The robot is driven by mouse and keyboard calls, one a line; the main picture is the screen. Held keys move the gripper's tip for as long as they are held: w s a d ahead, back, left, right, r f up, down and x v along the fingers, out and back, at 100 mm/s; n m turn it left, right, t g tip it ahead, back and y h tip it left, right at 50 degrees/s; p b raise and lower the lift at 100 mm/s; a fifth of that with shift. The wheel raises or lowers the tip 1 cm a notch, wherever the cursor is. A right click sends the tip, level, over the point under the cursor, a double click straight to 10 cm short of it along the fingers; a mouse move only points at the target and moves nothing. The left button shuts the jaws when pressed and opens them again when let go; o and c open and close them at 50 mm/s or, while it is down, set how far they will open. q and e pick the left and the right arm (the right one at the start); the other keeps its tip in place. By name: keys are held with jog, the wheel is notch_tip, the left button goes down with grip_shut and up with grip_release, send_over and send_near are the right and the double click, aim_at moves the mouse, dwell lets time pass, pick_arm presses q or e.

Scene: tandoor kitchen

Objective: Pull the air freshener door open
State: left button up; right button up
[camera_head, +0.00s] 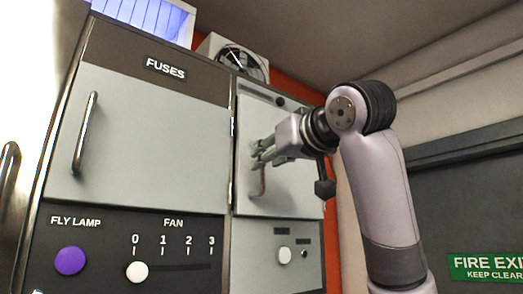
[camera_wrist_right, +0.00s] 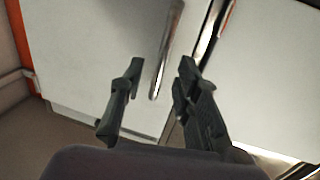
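The small grey door (camera_head: 295,193) right of the fuses door is the likely air freshener door. Its label is too small to read, and it looks shut. Its upright metal handle (camera_head: 262,182) is partly hidden by my right gripper (camera_head: 260,155). In the right wrist view the handle (camera_wrist_right: 164,60) shows between the two dark fingertips of my right gripper (camera_wrist_right: 160,66). The fingers are apart, with a gap to the handle on both sides. I cannot tell how deep the handle sits between them. My left gripper is not in view.
The large fuses door (camera_head: 150,140) with its own handle (camera_head: 85,133) is on the left. Below are a purple button (camera_head: 70,260) and a fan slider knob (camera_head: 137,271). A fire exit sign (camera_head: 485,267) is at right.

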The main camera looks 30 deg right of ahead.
aim_at(262, 186)
jog(key=w, duration=0.1)
jog(key=w+p, duration=0.1)
jog(key=shift+w+d+r, duration=0.15)
jog(key=shift+w+r, duration=0.05)
jog(key=shift+w, duration=0.35)
jog(key=shift+w+f, duration=0.15)
jog(key=c, duration=0.5)
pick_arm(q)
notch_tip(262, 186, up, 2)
pick_arm(e)
grip_shut()
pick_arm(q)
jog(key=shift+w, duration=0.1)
